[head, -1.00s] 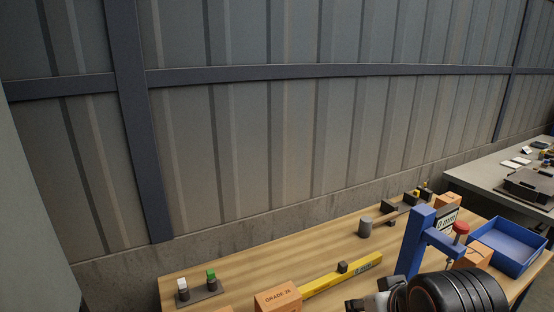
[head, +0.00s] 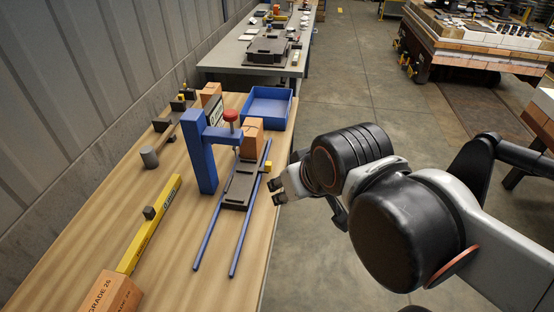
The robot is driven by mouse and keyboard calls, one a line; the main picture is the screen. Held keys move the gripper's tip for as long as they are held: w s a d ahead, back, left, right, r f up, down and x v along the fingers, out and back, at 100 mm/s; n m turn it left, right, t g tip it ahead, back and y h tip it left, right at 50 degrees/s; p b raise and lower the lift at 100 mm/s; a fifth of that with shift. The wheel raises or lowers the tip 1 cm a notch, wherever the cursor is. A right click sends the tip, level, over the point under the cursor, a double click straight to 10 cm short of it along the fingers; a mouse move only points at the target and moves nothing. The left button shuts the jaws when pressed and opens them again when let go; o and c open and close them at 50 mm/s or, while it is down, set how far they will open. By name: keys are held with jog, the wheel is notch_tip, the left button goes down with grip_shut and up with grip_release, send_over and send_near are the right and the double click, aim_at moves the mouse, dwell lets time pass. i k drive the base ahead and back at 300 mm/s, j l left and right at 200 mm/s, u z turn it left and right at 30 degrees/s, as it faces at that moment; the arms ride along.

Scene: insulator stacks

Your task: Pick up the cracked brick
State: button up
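An orange-brown brick (head: 252,131) stands at the far end of the blue rails, behind the blue gauge post. It has a dark line near its top that may be a crack, but it is too small to be sure. Another brick (head: 211,91) stands further back by the wall, and a brick marked GRADE 26 (head: 112,292) lies at the near left, cut by the frame edge. No clear crack shows on these. My gripper (head: 278,192) is to the right of the rails, near the bench edge, with its fingertips apart and nothing between them.
The blue gauge post (head: 202,160) with a red knob (head: 231,115) stands beside the rails (head: 240,230). A blue tray (head: 268,106) is at the bench's far end. A yellow level (head: 150,222) and a mallet (head: 149,157) lie left. Floor (head: 360,110) is open right of the bench.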

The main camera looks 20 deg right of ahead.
aim_at(250, 148)
jog(key=i+l, duration=0.2)
jog(key=i, duration=0.25)
jog(key=i+l+u, duration=0.1)
jog(key=i+l, duration=0.15)
jog(key=i, duration=0.2)
